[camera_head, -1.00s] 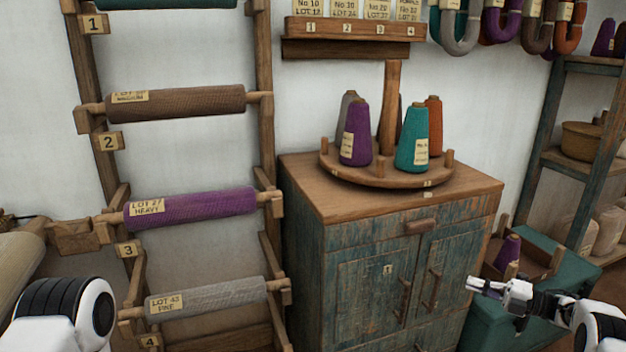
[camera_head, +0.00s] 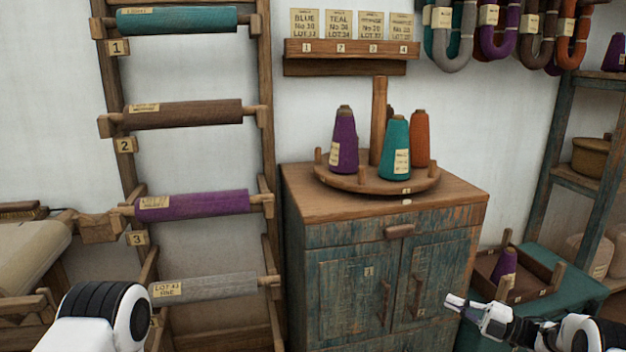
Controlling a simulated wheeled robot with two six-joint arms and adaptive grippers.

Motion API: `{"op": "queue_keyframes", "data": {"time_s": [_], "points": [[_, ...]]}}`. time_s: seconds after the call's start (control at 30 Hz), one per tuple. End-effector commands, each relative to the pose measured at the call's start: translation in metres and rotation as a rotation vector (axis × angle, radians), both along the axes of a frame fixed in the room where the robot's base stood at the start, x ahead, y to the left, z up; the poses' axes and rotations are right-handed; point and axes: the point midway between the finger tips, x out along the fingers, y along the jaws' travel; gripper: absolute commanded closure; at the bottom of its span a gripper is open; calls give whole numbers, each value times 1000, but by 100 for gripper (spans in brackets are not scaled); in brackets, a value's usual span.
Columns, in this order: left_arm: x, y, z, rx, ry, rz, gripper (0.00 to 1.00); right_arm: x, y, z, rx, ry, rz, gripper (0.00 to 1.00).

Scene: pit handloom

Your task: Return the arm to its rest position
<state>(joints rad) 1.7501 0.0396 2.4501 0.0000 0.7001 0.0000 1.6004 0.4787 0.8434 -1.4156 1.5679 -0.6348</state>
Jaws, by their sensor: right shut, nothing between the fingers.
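My right gripper (camera_head: 466,306) is at the lower right, in front of the cabinet's right side. It is shut with nothing in it and touches no object that I can see. My right arm (camera_head: 560,332) comes in from the right edge. Part of my left arm (camera_head: 105,315) shows at the lower left, in front of the roller rack; its gripper is out of view.
A worn cabinet (camera_head: 345,265) stands ahead with a round cone stand (camera_head: 350,183) holding purple, teal and orange cones. A rack of cloth rollers (camera_head: 195,205) is left. A teal bench (camera_head: 565,270) with a wooden tray (camera_head: 525,283) and purple cone (camera_head: 504,265) is right.

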Motion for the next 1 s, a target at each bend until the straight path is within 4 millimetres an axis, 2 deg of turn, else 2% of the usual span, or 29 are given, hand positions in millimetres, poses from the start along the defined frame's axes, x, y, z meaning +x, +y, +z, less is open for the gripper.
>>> {"op": "queue_keyframes", "data": {"time_s": [0.03,0.17,0.27,0.3,0.37,0.4,0.47,0.5,0.63,0.7,0.8,0.97,1.0], "points": [[0,0,0,0,0,0,100,1,22,-6,48,50,-5,100],[0,0,0,0,0,1,100,-2,74,-32,180,239,-73,100],[0,0,0,0,0,1,100,-20,117,-69,288,482,-172,100],[0,0,0,0,0,0,100,-34,133,-90,326,612,-232,100],[0,0,0,0,0,0,100,-68,153,-126,373,832,-346,100],[0,0,0,0,0,0,100,-96,161,-150,391,977,-432,100],[0,0,0,0,0,1,100,-142,167,-179,403,1174,-564,100],[0,0,0,0,0,1,100,-174,166,-195,404,1290,-654,100],[0,0,0,0,0,1,100,-272,154,-225,391,1582,-933,100],[0,0,0,0,0,0,100,-316,146,-231,381,1692,-1066,100],[0,0,0,0,0,0,100,-372,132,-233,372,1814,-1245,100],[0,0,0,0,0,0,100,-447,111,-225,383,1962,-1544,100],[0,0,0,0,0,0,100,-462,104,-224,420,1993,-1664,100]]}}
